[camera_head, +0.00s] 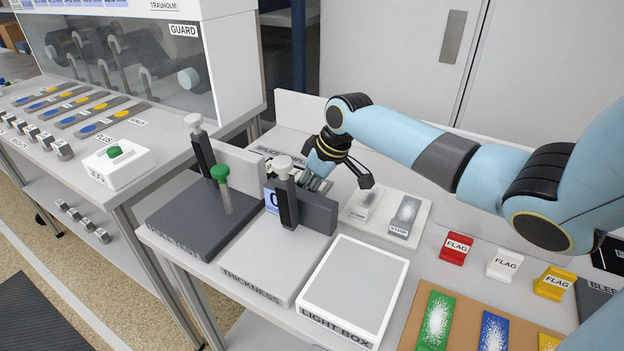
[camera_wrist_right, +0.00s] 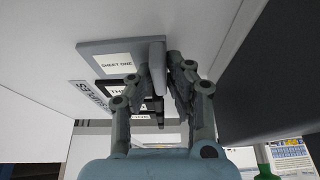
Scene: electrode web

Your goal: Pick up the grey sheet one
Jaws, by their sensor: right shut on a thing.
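Sheet one (camera_wrist_right: 92,52), a flat grey plate with a white "SHEET ONE" label, shows in the right wrist view with an upright grey tab (camera_wrist_right: 157,56) at its edge. My right gripper (camera_wrist_right: 162,74) is shut on this tab, one finger on each side. In the head view my right gripper (camera_head: 316,183) is behind the thickness gauge, its fingers mostly hidden. Sheet one cannot be made out clearly there. My left gripper is not in view.
The thickness gauge (camera_head: 262,260) stands close in front of the gripper. The light box (camera_head: 352,290) is clear. A pale tray (camera_head: 385,222) with small labelled samples lies right of the gripper. Red (camera_head: 455,249), white (camera_head: 504,264) and yellow flags (camera_head: 553,283) stand farther right.

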